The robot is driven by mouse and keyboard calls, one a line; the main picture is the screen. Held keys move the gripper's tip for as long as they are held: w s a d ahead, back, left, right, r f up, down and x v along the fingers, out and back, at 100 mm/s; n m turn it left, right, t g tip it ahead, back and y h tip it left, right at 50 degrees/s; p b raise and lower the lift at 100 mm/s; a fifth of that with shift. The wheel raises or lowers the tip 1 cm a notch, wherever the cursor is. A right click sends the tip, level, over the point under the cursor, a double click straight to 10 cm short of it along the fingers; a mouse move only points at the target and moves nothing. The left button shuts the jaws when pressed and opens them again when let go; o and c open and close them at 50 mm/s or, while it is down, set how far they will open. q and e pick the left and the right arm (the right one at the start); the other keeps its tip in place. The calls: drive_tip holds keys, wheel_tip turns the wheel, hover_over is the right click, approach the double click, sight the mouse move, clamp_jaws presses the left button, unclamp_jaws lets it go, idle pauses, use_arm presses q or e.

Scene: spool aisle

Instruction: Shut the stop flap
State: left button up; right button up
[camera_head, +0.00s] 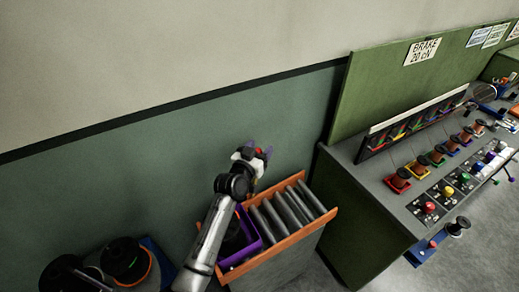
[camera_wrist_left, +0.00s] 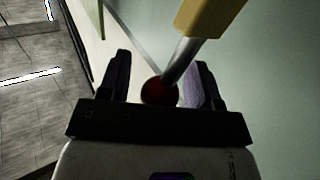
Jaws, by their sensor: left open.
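My left gripper (camera_head: 255,153) is raised beside the wall, above the far side of the roller conveyor (camera_head: 285,232). Its jaws are open. A red knob (camera_head: 258,151) shows between the fingers. In the left wrist view, the red knob (camera_wrist_left: 158,91) is on the end of a metal rod (camera_wrist_left: 182,58) that runs up to a yellow block (camera_wrist_left: 210,15). The knob lies between the open fingers of the gripper (camera_wrist_left: 163,80), nearer the right finger; I cannot tell whether it touches. I cannot make out the stop flap as a separate part. My right gripper is not in view.
A purple tray (camera_head: 243,252) stands at the conveyor's left end, partly behind my arm. Dark spools (camera_head: 122,258) are at the lower left. A green bench (camera_head: 358,225) with spools and coloured buttons stands on the right. The wall is close behind the gripper.

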use_arm(q)
drive_tip(key=shift+c, duration=0.3)
drive_tip(key=c, duration=0.3)
clamp_jaws()
drive_tip(key=shift+s+d, duration=0.35)
drive_tip(key=shift+s, duration=0.1)
drive_tip(key=s+d+f+m+t+h+b, duration=0.2)
drive_tip(key=s+d+f+m, duration=0.5)
drive_tip(key=s, duration=0.6)
drive_tip(key=shift+d+f+t+h+b, duration=0.3)
drive_tip(key=shift+d+f+h+b, duration=0.3)
drive_tip(key=shift+d, duration=0.3)
